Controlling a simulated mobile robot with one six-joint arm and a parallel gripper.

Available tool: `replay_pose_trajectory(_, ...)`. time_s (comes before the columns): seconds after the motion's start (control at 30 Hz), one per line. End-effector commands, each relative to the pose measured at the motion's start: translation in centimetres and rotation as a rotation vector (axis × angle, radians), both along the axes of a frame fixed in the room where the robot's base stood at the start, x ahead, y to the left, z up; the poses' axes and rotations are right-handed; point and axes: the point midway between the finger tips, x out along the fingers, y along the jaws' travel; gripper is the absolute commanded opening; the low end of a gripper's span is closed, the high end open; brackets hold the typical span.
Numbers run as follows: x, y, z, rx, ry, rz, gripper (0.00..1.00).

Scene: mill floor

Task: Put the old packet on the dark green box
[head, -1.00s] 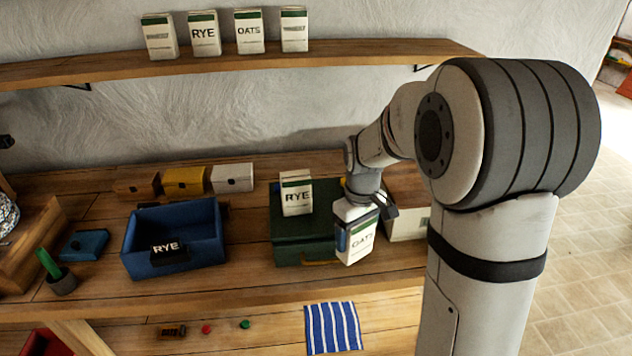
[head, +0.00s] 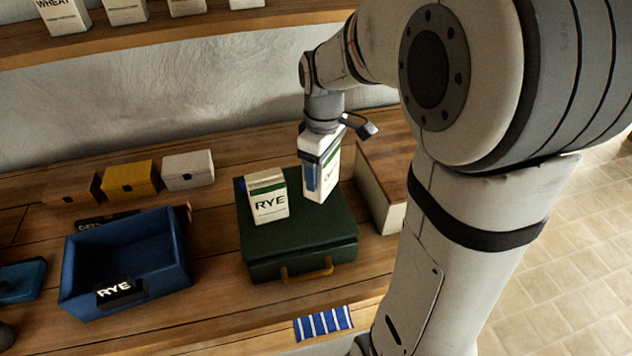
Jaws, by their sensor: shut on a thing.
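The dark green box (head: 297,246) lies shut on the bench, with a brass-coloured handle on its front. A white and green RYE packet (head: 268,201) stands upright on its lid, at the left. My gripper (head: 320,160) is shut on a second white and green packet (head: 324,180), which reads as OATS in the earlier view. This packet is at the right part of the lid, beside the RYE packet and apart from it. I cannot tell whether its bottom touches the lid. Neither packet is marked as old in a way I can read.
A blue open bin (head: 180,250) with a RYE label stands at left. Behind it are small brown, yellow (head: 130,180) and white (head: 188,170) boxes. A wood-topped pale box (head: 380,190) stands close right of the green box. More packets (head: 125,10) stand on the upper shelf.

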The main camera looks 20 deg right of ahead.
Motion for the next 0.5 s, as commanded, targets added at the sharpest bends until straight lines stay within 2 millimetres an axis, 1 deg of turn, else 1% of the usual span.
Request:
replay_pose_trajectory(0.03,0.0,-0.1,-0.7,0.0,0.001,-0.004,0.37)
replay_pose_trajectory(0.17,0.0,-0.3,-1.8,0.0,0.0,-0.009,0.37)
replay_pose_trajectory(0.4,0.0,-0.5,-5.0,0.0,0.001,-0.013,0.37)
replay_pose_trajectory(0.5,0.0,-0.5,-5.5,0.0,0.0,-0.013,0.37)
